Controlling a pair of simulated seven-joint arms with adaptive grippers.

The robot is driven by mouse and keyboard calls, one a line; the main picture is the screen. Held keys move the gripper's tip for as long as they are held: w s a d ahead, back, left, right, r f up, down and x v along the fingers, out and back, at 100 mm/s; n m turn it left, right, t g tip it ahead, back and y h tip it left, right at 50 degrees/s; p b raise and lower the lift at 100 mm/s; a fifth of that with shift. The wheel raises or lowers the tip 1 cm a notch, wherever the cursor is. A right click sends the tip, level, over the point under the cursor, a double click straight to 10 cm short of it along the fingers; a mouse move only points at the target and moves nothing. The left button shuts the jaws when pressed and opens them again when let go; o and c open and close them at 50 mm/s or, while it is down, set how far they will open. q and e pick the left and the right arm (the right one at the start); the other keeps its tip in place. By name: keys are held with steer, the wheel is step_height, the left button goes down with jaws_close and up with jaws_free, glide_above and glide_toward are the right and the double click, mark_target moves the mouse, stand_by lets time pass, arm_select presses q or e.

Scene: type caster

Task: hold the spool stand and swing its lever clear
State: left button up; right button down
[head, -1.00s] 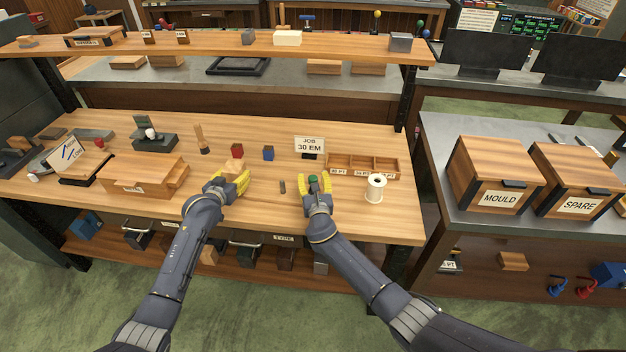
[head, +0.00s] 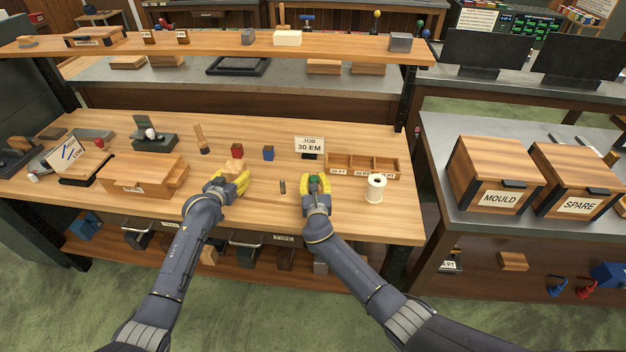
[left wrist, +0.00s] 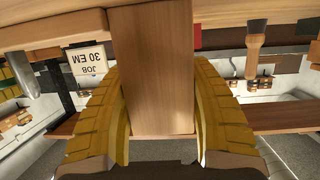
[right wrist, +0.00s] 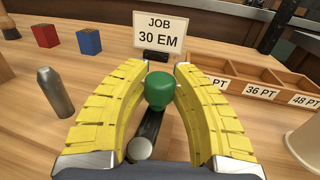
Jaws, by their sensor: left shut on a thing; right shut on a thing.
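A lever with a green knob (right wrist: 159,90) and a dark bar (right wrist: 150,128) shows in the right wrist view; a round metal end sits at the near end of the bar. My right gripper (head: 315,184) is shut on the green knob, one yellow finger on each side. My left gripper (head: 236,183) is shut on a plain wooden block (left wrist: 158,75), which stands between its fingers in the left wrist view. In the head view that block is mostly hidden by the hand. A white spool (head: 375,188) stands right of my right gripper. I cannot tell which part is the spool stand's body.
A grey metal pin (head: 282,187) stands between my grippers. A red block (head: 237,151), a blue block (head: 268,153) and the job sign (head: 309,145) stand behind. A compartment tray (head: 362,166) is behind the spool. A wooden box (head: 140,176) is at left.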

steer(key=shift+s+d+m+h, duration=0.1)
steer(key=shift+d+m+h, duration=0.3)
steer(key=shift+h, duration=0.2)
steer(key=c, duration=1.1)
jaws_free()
steer(key=shift+a, duration=0.1)
steer(key=shift+o, duration=0.2)
steer(key=shift+s, duration=0.1)
steer(key=s, duration=1.1)
steer(key=shift+s+a, duration=0.4)
